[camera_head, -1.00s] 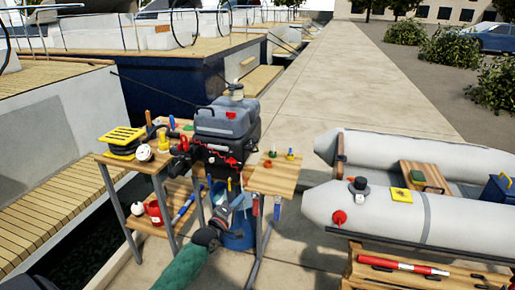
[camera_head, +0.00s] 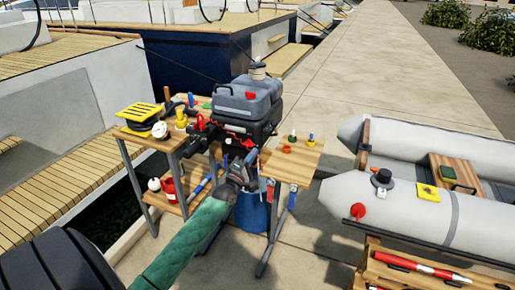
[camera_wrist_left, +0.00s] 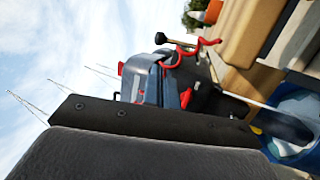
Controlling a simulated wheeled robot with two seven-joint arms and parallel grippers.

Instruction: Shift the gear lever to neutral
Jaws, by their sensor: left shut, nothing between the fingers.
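The outboard motor (camera_head: 245,98), with a grey cowl and dark lower part, stands between two wooden tabletops. My left gripper (camera_head: 250,158) is shut and empty, just in front of the motor's lower right part. I cannot tell whether it touches the motor. The gear lever cannot be made out for certain; the gripper and wrist cover part of the motor's front. In the left wrist view the motor (camera_wrist_left: 150,82) lies sideways, beyond the dark gripper parts. A red part (camera_wrist_left: 186,97) and a curly red cord (camera_wrist_left: 200,48) show on it. My right gripper is out of view.
A left tabletop holds a yellow slotted item (camera_head: 139,112) and several small items. A small right tabletop (camera_head: 292,167) carries small coloured parts. A blue bucket (camera_head: 252,212) stands below. A grey inflatable boat (camera_head: 400,212) is at right. Open pavement lies behind.

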